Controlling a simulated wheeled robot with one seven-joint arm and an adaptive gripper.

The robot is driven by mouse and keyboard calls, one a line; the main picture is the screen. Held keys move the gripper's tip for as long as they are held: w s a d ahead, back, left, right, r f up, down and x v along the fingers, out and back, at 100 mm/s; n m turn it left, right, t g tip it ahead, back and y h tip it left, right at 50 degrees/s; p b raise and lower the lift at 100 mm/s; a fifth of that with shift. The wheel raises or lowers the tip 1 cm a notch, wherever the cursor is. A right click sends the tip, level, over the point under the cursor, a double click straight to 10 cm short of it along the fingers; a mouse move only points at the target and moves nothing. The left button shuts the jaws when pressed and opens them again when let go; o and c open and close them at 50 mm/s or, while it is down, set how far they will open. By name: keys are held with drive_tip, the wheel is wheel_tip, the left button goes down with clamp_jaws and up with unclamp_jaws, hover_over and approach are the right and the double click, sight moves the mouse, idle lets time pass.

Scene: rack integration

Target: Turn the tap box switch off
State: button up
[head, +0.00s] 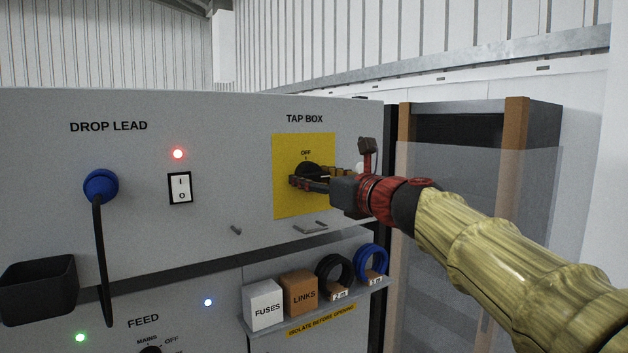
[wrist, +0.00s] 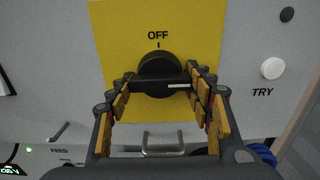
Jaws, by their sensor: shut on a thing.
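The tap box switch (head: 308,168) is a black rotary knob on a yellow plate (head: 288,205) under the TAP BOX label. In the wrist view the switch (wrist: 158,66) has a black bar handle lying about level, with its white pointer line toward the right. The OFF mark is above the knob at the top, so the pointer is not on OFF. My gripper (head: 317,182) reaches in from the right; in the wrist view my gripper (wrist: 163,82) has its fingers on the two ends of the bar, shut on it. In the head view the fingers partly hide the handle.
A metal pull handle (wrist: 163,146) sits below the plate, and a white TRY button (wrist: 272,68) is to its right. A shelf holds a FUSES box (head: 263,307), a LINKS box (head: 300,294) and coils. A DROP LEAD plug (head: 101,186) and rocker switch (head: 180,188) are at left.

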drive_tip(key=shift+c, duration=1)
drive_tip(key=n+b, duration=0.3)
drive_tip(key=n, duration=0.1)
drive_tip(key=shift+d+f+n, duration=0.1)
drive_tip(key=shift+n, duration=0.2)
drive_tip(key=n+b, duration=0.3)
drive_tip(key=n, duration=0.1)
drive_tip(key=shift+w+n+b, duration=0.1)
drive_tip(key=shift+n+b, duration=0.2)
drive_tip(key=n+b, duration=0.3)
drive_tip(key=n, duration=0.1)
drive_tip(key=shift+d, duration=0.1)
drive_tip(key=shift+r+n+b, duration=0.15)
drive_tip(key=shift+n+b, duration=0.5)
drive_tip(key=shift+n, duration=0.55)
drive_tip(key=shift+r+n+b, duration=0.15)
drive_tip(key=shift+n+b, duration=0.45)
drive_tip(key=shift+n, duration=0.6)
drive_tip(key=shift+w, duration=0.1)
drive_tip(key=o, duration=1.2)
drive_tip(key=shift+c, duration=0.2)
